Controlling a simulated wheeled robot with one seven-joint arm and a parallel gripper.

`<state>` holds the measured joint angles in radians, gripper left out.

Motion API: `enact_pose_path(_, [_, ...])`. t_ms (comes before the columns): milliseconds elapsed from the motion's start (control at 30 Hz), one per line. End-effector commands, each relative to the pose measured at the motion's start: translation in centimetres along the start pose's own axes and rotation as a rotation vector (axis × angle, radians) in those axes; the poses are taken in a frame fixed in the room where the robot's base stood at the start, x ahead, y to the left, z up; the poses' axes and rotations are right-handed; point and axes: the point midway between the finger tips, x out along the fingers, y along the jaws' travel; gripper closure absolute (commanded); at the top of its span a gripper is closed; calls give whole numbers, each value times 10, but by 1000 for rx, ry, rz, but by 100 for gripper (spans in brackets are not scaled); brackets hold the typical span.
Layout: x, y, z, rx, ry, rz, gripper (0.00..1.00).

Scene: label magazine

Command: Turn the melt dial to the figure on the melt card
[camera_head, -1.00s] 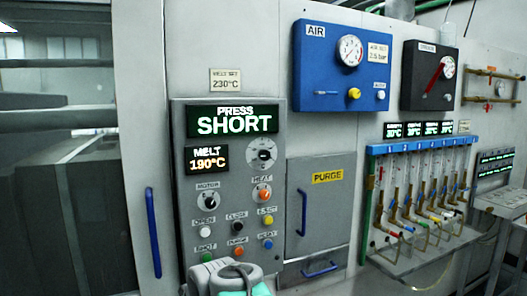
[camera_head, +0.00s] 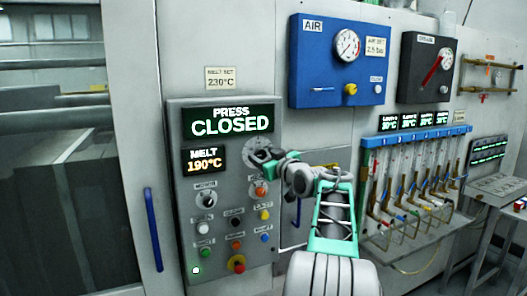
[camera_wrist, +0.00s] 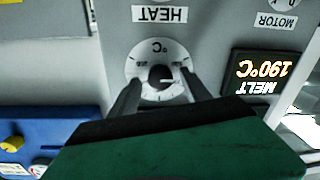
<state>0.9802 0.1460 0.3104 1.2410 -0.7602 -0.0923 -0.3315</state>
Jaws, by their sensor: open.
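The melt card (camera_head: 220,78) above the panel reads MELT SET 230°C. The melt display (camera_head: 205,160) reads 190°C, and it also shows upside down in the wrist view (camera_wrist: 262,76). The melt dial (camera_head: 255,147) is a pale round scale with a dark centre knob, partly hidden behind my gripper in the head view. In the wrist view the dial (camera_wrist: 148,50) lies between the fingertips, with a light pointer mark at its knob. My gripper (camera_wrist: 162,88) is open, one finger on each side of the knob; I cannot tell whether they touch it.
The press display (camera_head: 232,121) reads CLOSED. The blue air box (camera_head: 335,60) stands at the upper right.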

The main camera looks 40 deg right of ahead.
Motion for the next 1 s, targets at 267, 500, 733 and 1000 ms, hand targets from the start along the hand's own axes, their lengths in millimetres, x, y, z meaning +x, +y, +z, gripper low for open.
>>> enact_pose_path(267, [2, 0, 0, 0, 0, 0, 47])
enact_pose_path(500, [2, 0, 0, 0, 0, 0, 66])
enact_pose_path(733, [2, 0, 0, 0, 0, 0, 85])
enact_pose_path(1000, [2, 0, 0, 0, 0, 0, 100])
